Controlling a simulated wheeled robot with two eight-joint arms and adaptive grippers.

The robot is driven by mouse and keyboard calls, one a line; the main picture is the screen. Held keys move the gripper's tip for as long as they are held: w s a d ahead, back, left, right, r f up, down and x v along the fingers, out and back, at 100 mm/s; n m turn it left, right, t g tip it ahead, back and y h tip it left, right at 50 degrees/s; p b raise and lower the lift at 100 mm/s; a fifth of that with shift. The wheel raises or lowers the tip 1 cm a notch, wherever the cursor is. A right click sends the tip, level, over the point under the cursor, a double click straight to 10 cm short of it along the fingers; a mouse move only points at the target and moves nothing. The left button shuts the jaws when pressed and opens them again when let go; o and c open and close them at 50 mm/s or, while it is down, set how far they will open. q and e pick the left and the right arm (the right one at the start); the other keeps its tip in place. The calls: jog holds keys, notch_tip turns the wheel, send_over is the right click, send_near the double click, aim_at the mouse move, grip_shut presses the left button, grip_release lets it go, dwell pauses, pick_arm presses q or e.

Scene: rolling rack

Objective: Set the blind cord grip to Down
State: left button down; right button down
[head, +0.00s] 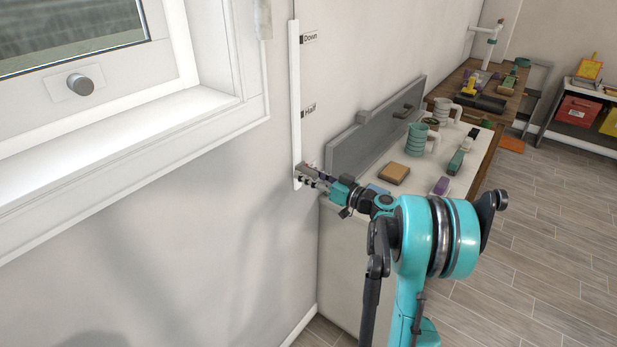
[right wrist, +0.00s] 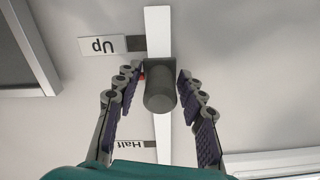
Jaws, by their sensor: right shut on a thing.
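The blind cord track is a white vertical strip (head: 295,90) on the wall right of the window. Its label Down (head: 311,37) is at the top and Half (head: 310,109) is midway. The Up label (right wrist: 102,45) shows upside down in the right wrist view. The dark grey cord grip (right wrist: 160,88) is beside the Up label, near the track's lower end. My right gripper (head: 306,178) is shut on the grip, with a finger on each side (right wrist: 158,92). My left gripper is not in view.
The window sill (head: 130,150) juts out at the left. A white counter (head: 400,190) with mugs (head: 417,139), a tan block (head: 393,173) and small items stands close to my right arm. A grey panel (head: 370,130) stands along its wall side. The wall along the track above the gripper is clear.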

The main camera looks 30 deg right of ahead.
notch_tip(320, 180, up, 36)
jog(key=p, duration=2.1)
jog(key=shift+p, duration=0.4)
jog(key=shift+r, duration=0.4)
jog(key=c, duration=1.2)
grip_release()
jog(key=shift+a, duration=0.1)
jog(key=shift+s, duration=0.1)
send_near(296, 42)
jog(key=v, duration=0.5)
jog(key=shift+s, duration=0.3)
